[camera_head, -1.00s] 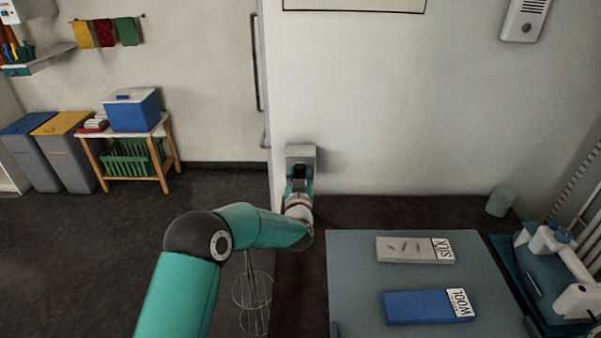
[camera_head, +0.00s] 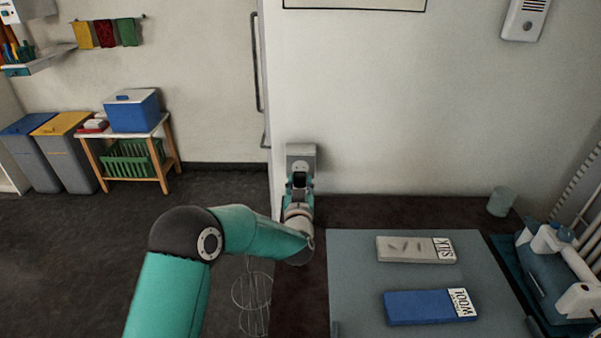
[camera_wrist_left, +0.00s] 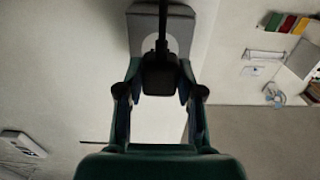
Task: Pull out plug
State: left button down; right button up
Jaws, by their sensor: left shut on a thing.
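A grey wall socket box (camera_head: 301,152) is mounted low on the white wall in the head view. Its face with a pale round part now shows above my gripper. The black plug (camera_wrist_left: 160,76) sits between the fingers of my left gripper (camera_wrist_left: 160,92) in the wrist view, with its dark cord running up in front of the grey socket box (camera_wrist_left: 178,22). My left gripper (camera_head: 299,184) is shut on the plug. The plug appears apart from the socket face, though its prongs are hidden. My right gripper is not in view.
A grey-blue table (camera_head: 350,285) at right holds a grey pack (camera_head: 405,249) and a blue pack (camera_head: 420,307). A greenish cylinder (camera_head: 501,201) stands behind it. A wire rack (camera_head: 252,300) is near my left arm. The wall's edge is left of the socket.

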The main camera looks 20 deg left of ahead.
pick_arm(q)
jog(key=shift+v, duration=1.05)
jog(key=shift+a, duration=0.1)
